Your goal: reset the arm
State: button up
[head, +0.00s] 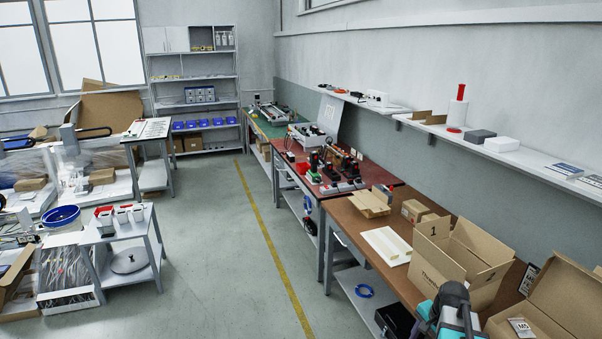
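A grey and teal jointed part, which looks like a piece of my own arm, shows at the bottom edge right of centre, in front of the open cardboard boxes. The frame cuts it off below. No gripper fingers show, so I cannot see whether my gripper is open or holds anything.
A brown workbench (352,232) at right bears an open cardboard box (450,262) and a cream tray (387,246). Beyond it, a red-topped bench (371,193) holds several tools. A wall shelf (480,153) runs above. The grey floor (215,250) with a yellow line (268,245) is clear.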

jog(key=s+a+f+n, duration=0.1)
jog(key=a+f+n, duration=0.2)
jog(key=a+n, duration=0.3)
jog(key=s+a+f+n+g+h, duration=0.1)
jog(key=a+f+n, duration=0.15)
jog(key=a, duration=0.65)
jog(key=s+a+f+n, duration=0.1)
jog(key=a+f+n, duration=0.2)
jog(key=a+n, duration=0.3)
jog(key=s+a+f+g+b, duration=0.1)
jog(key=s+f+g+b, duration=0.4)
jog(key=s+f, duration=2.1)
jog(key=f+b, duration=0.2)
jog(key=b, duration=0.3)
jog(key=shift+m+g, duration=0.35)
jog(key=shift+g, duration=0.05)
jog(key=shift+c, duration=0.5)
jog(key=c, duration=0.5)
jog(key=shift+r, duration=0.1)
jog(key=shift+d, duration=0.1)
